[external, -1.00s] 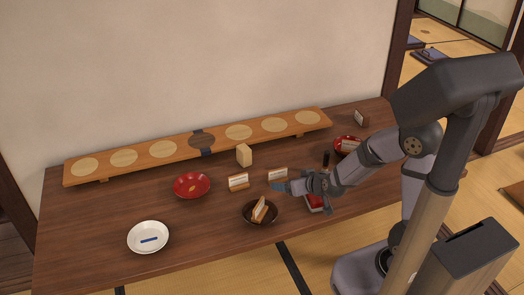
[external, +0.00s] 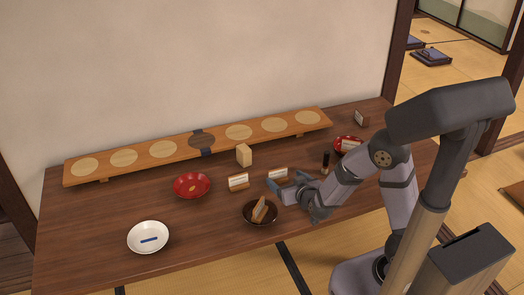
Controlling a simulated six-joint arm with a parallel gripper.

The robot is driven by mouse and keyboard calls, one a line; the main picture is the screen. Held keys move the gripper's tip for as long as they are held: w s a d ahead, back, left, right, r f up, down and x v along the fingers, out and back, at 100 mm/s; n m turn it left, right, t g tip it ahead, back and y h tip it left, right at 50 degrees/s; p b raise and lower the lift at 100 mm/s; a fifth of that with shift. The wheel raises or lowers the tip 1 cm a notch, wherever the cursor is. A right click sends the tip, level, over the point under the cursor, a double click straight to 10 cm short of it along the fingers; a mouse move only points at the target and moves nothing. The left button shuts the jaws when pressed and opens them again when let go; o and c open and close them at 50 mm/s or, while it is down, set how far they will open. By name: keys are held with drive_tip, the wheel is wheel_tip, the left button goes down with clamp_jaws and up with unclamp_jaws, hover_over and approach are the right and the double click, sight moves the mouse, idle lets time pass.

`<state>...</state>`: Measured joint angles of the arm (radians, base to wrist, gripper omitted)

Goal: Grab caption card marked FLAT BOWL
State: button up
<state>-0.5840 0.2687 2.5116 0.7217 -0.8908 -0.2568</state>
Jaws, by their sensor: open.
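Several small caption cards with pale faces on brown wooden bases stand about the table; their lettering is too small to read, so I cannot tell which says FLAT BOWL. One card (external: 238,181) stands right of the red bowl. Another card (external: 278,173) stands just behind my gripper. A third card (external: 260,208) leans in a dark bowl (external: 273,219). One more card (external: 351,145) is in the far red bowl, and another (external: 361,118) stands at the back right.
A long wooden stand (external: 100,172) with round pale spots runs along the back. A red bowl (external: 190,186), a white dish (external: 148,237) with a blue mark, a wooden block (external: 244,155) and a dark bottle (external: 326,163) stand about.

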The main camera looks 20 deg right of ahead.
sight(278, 173)
drive_tip(key=shift+w+f, duration=0.1)
drive_tip(key=shift+w, duration=0.05)
drive_tip(key=shift+x, duration=2.5)
drive_tip(key=shift+w+a, duration=0.1)
drive_tip(key=c, duration=1.1)
